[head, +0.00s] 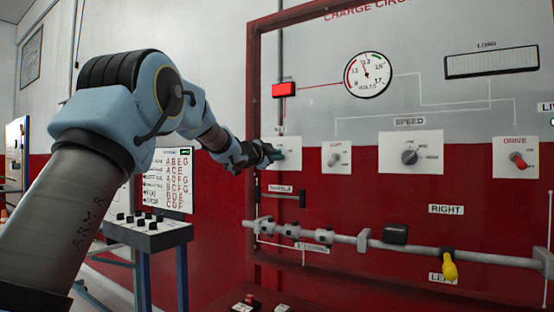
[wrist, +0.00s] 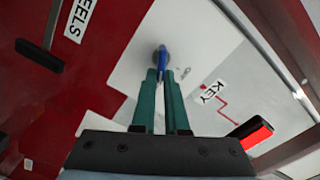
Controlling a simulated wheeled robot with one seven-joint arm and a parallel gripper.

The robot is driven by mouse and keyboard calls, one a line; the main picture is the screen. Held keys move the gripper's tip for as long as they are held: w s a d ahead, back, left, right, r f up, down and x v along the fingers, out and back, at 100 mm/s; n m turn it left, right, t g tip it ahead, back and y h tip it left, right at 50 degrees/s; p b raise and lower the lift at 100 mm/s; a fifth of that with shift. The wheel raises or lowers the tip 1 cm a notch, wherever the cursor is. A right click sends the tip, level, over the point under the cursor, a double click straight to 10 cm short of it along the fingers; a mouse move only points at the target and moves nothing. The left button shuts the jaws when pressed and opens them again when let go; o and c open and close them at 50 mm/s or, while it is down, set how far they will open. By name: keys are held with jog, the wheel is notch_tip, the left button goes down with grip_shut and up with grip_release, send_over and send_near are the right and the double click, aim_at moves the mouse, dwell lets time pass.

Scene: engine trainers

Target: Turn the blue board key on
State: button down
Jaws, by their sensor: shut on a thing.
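The blue key (wrist: 161,58) sits in a white switch plate (wrist: 190,45) on the board, beside a "KEY" label (wrist: 211,92) in the wrist view. My gripper (wrist: 163,76) has its two teal fingers close together on the key, one on each side of its grip. In the head view my gripper (head: 272,153) reaches the leftmost white plate (head: 292,160) and hides the key there. The position to which the key is turned is hard to read.
A red lamp (head: 284,90) is above the plate, joined by a red line to a volt gauge (head: 367,75). Other knobs sit to the right, including the speed knob (head: 409,157) and the red drive knob (head: 518,160). A grey rail (head: 330,240) with a yellow handle (head: 449,268) runs below.

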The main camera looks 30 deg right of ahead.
dwell(0.3)
jog(key=c, duration=0.9)
grip_release()
jog(key=shift+c, duration=0.2)
jog(key=b+v, duration=0.2)
jog(key=v, duration=0.9)
jog(key=shift+b, duration=0.35)
jog(key=shift+w, duration=0.1)
